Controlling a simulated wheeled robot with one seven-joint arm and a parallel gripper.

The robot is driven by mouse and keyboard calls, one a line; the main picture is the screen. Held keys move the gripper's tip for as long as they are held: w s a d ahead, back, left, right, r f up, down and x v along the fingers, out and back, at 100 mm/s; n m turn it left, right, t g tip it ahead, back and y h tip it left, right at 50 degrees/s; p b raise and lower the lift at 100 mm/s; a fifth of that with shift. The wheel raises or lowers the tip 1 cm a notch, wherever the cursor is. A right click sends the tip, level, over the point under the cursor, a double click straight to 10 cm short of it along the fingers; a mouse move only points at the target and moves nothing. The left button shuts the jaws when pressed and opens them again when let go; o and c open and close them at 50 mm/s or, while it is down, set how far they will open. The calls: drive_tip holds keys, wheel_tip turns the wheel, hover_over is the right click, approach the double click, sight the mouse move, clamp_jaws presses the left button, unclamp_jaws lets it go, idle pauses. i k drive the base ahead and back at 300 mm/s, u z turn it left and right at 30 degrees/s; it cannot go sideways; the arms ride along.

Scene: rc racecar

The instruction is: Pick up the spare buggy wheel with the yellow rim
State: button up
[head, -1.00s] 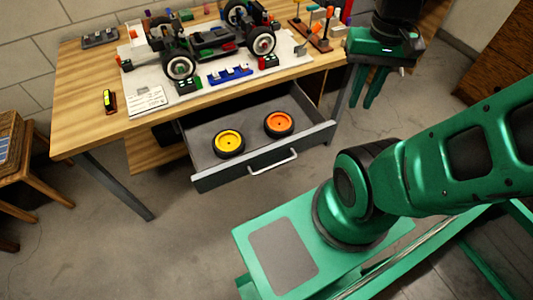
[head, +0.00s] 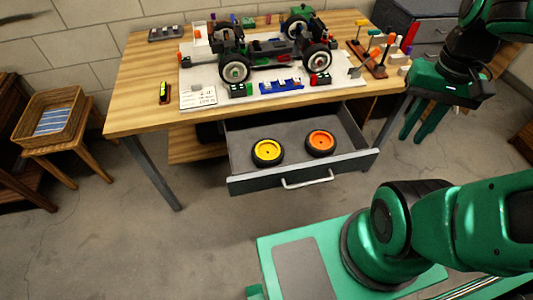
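The spare wheel with the yellow rim (head: 267,151) lies flat in the open drawer (head: 238,168) under the workbench, in the left half of the drawer. A similar wheel with an orange rim (head: 320,142) lies to its right, apart from it. Both have black tyres. My gripper (head: 418,133) hangs at the right of the bench, to the right of the drawer and well away from both wheels. Its two green fingers point down and stand apart, with nothing seen between them.
The wooden workbench (head: 140,95) carries a buggy chassis (head: 270,55) on a white mat (head: 200,90) and a tool rack (head: 370,62). The drawer's silver handle (head: 307,181) sticks out in front. A stool with a basket (head: 50,115) stands at left. A grey cabinet (head: 420,25) stands at back right.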

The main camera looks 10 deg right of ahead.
sight(265, 152)
drive_tip(key=z, duration=2)
drive_tip(key=k, duration=1)
drive_tip(key=u, duration=0.95)
drive_tip(key=i, duration=1)
